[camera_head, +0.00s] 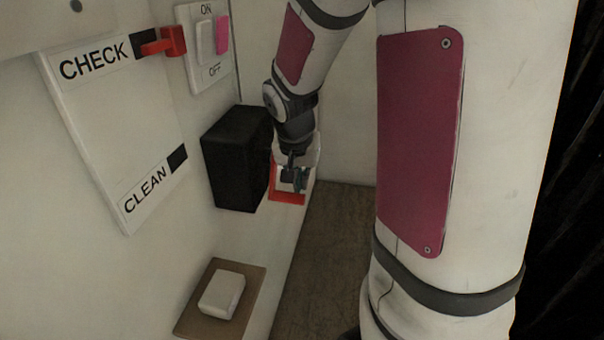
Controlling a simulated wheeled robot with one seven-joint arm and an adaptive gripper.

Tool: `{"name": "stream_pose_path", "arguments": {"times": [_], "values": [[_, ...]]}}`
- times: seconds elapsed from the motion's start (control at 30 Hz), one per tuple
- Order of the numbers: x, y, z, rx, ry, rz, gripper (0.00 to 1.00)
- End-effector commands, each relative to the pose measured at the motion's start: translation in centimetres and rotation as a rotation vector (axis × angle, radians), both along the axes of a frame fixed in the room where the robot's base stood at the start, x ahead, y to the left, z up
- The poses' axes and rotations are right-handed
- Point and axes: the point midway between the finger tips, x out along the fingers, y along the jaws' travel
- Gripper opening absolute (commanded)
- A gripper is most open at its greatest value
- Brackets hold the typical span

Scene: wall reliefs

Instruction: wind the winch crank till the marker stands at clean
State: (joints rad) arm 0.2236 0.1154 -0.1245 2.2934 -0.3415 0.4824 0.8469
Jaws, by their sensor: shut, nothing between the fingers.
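A white board on the left wall carries the label CHECK (95,62) at its top and CLEAN (146,190) at its bottom, each with a black block beside it. The red marker (167,43) stands level with CHECK. A black box (232,165), which may be the winch housing, sticks out of the wall right of the board. My gripper (293,182) is shut, to the right of the box. A red-orange piece (287,199) with a pale middle shows just below and behind it. I cannot tell whether this is the crank, or whether the gripper touches it.
The brown floor (325,270) right of the ledge looks clear.

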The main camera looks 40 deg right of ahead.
Motion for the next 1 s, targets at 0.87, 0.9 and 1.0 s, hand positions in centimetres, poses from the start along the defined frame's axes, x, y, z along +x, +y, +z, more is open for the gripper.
{"name": "stream_pose_path", "arguments": {"times": [0.87,0.9,1.0], "values": [[-0.28,0.34,0.16,0.07,0.055,0.0,0.0],[-0.32,0.38,0.15,0.076,0.059,0.0,0.0],[-0.4,0.47,0.15,0.09,0.071,0.0,0.0]]}}
